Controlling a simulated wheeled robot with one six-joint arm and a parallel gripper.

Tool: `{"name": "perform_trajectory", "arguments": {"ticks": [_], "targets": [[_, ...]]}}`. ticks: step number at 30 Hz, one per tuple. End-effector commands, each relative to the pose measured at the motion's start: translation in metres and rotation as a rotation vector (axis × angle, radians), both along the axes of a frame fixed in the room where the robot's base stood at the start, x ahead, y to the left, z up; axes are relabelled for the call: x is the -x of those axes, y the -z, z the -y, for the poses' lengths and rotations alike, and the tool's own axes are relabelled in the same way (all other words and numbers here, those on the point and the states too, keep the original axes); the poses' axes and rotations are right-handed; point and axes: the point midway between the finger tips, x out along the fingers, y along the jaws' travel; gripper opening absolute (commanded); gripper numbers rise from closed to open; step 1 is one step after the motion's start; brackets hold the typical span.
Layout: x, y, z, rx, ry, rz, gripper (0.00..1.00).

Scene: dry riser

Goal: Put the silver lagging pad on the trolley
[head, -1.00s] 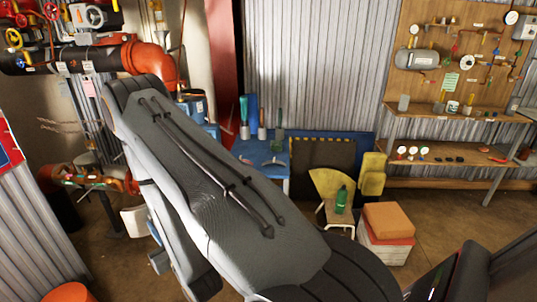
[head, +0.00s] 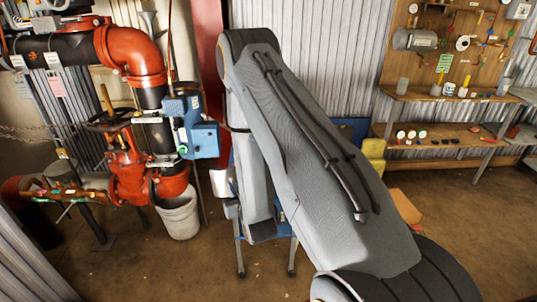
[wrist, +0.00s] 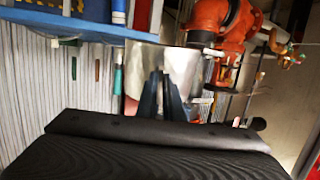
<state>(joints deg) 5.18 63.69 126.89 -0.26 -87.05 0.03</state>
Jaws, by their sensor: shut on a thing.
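My gripper (wrist: 160,85) is shut on the silver lagging pad (wrist: 172,58), a shiny sheet in the middle of the wrist view. Part of the pad (head: 221,183) also shows in the head view at the left edge of my arm; the rest and the gripper's fingers are largely hidden there. A blue trolley (head: 240,256) stands behind my arm, with only legs and small parts visible. What appears to be its blue top (wrist: 75,27) crosses the upper left of the wrist view, which looks inverted. I cannot tell whether the pad touches it.
Red pipework with a valve (head: 128,170) and a blue box (head: 198,138) is left of my arm, above a grey bucket (head: 180,216). A wooden shelf bench (head: 450,152) stands at the right. Floor is clear at the front left and right.

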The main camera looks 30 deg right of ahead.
Motion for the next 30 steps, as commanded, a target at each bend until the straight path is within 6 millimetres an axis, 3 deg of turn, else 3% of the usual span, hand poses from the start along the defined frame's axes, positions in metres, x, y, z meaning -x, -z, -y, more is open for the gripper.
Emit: {"name": "perform_trajectory", "arguments": {"ticks": [1, 6, 15, 30], "targets": [[-0.01, 0.002, 0.015, -0.005, 0.024, -0.049, 0.0], [-0.022, 0.014, 0.053, -0.031, 0.079, -0.249, 0.0], [-0.019, 0.015, 0.104, -0.097, 0.151, -0.584, 0.0], [0.005, 0.0, 0.14, -0.17, 0.204, -0.867, 0.0]]}}
